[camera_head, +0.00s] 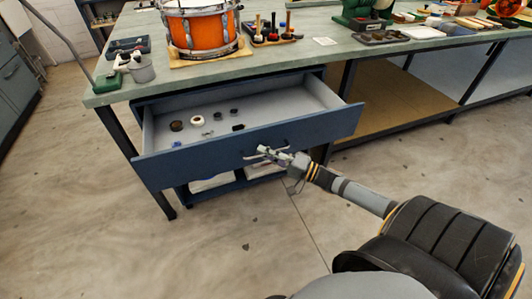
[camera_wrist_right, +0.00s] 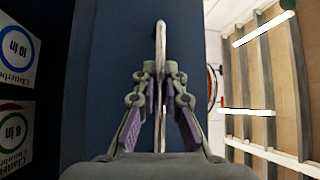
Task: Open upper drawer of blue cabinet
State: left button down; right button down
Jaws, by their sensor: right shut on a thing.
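The blue cabinet (camera_head: 184,190) stands under the green bench top. Its upper drawer (camera_head: 190,158) is pulled out, and its grey inside shows several small parts, among them a white ring and dark round pieces. My right gripper (camera_head: 268,152) is at the middle of the drawer front, shut on the drawer's bar handle (camera_head: 282,147). In the right wrist view the handle (camera_wrist_right: 160,45) runs between the two fingers of my gripper (camera_wrist_right: 159,95), against the dark blue front. My left gripper is not in view.
An orange drum (camera_head: 201,32), mallets and a grey cup (camera_head: 141,69) stand on the bench top (camera_head: 300,50). Below the drawer, an open space holds pale boxes (camera_head: 210,183). A bench leg (camera_head: 137,160) stands at left. The floor in front is clear.

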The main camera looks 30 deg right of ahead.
jog(key=c, duration=1.7)
grip_release()
jog(key=v, duration=0.7)
jog(key=shift+s+d, duration=0.15)
jog(key=shift+s, duration=0.05)
